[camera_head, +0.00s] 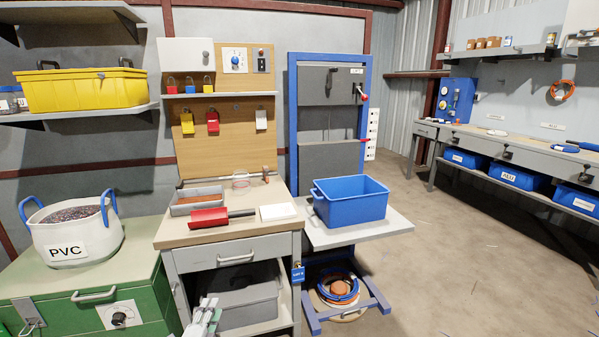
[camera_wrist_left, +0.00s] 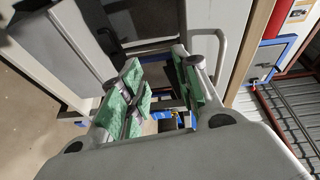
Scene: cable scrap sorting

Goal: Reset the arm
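My left gripper (camera_head: 206,316) shows at the bottom of the head view, low in front of the workbench (camera_head: 232,225). In the left wrist view its two fingers with green pads (camera_wrist_left: 157,80) stand apart, with no object seen held between them. A grey drawer front with a handle lies beyond the fingers in that view. My right gripper is in neither view.
A blue bin (camera_head: 350,205) stands on a grey shelf right of the workbench. A grey tray (camera_head: 197,200) and a red-handled tool (camera_head: 208,218) lie on the bench. A white PVC bag (camera_head: 75,235) sits on a green cabinet at left. The floor at right is open.

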